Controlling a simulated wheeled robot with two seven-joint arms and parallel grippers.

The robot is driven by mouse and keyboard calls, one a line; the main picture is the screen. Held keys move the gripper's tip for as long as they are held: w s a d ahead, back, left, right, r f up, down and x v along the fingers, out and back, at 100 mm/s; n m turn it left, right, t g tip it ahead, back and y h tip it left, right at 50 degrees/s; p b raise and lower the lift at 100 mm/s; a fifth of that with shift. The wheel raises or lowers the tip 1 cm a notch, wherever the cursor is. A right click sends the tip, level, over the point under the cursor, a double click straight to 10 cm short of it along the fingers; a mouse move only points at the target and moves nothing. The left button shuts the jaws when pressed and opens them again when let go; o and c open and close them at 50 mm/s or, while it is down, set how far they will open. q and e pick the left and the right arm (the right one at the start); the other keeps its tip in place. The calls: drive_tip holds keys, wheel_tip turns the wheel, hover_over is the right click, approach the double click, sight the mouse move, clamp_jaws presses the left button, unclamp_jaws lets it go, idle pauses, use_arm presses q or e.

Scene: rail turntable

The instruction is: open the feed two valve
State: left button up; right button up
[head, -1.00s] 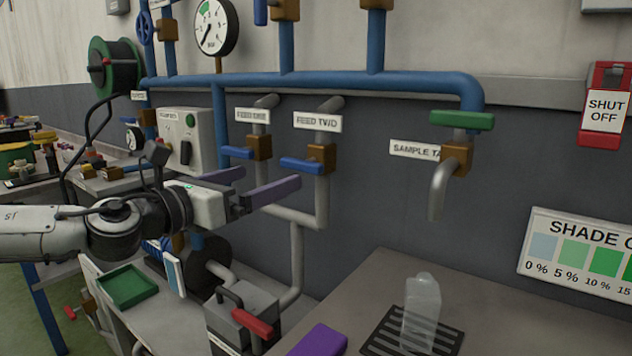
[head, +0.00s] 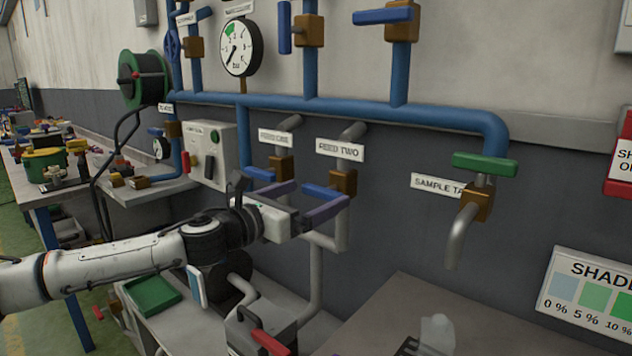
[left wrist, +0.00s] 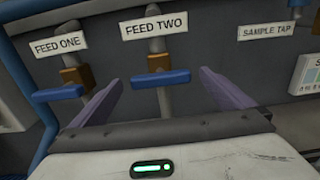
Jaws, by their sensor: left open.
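The feed two valve has a brass body (head: 343,182) on a grey pipe under its white FEED TWO label (head: 340,149). Its blue lever (head: 320,191) points sideways to the left, across the pipe. In the left wrist view the blue lever (left wrist: 160,79) lies level, ahead of and between my open fingers. My left gripper (head: 310,198) has two purple fingers spread wide, with nothing held. It also shows in the left wrist view (left wrist: 165,92). Whether a finger touches the lever cannot be told. My right gripper is not in view.
The feed one valve (head: 281,166) stands close on the left, its blue lever (head: 259,174) also sideways. The sample tap with a green handle (head: 485,164) is to the right. A grey bench (head: 390,310) lies below, with a clear bottle (head: 437,332).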

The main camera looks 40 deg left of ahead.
use_arm(q)
drive_tip(key=shift+w+r+p, duration=0.1)
drive_tip(key=shift+w+p, duration=0.2)
drive_tip(key=shift+w, duration=0.5)
drive_tip(key=shift+w+d, duration=0.1)
drive_tip(key=shift+w, duration=0.2)
drive_tip(key=c, duration=1)
drive_tip(key=shift+c, duration=0.2)
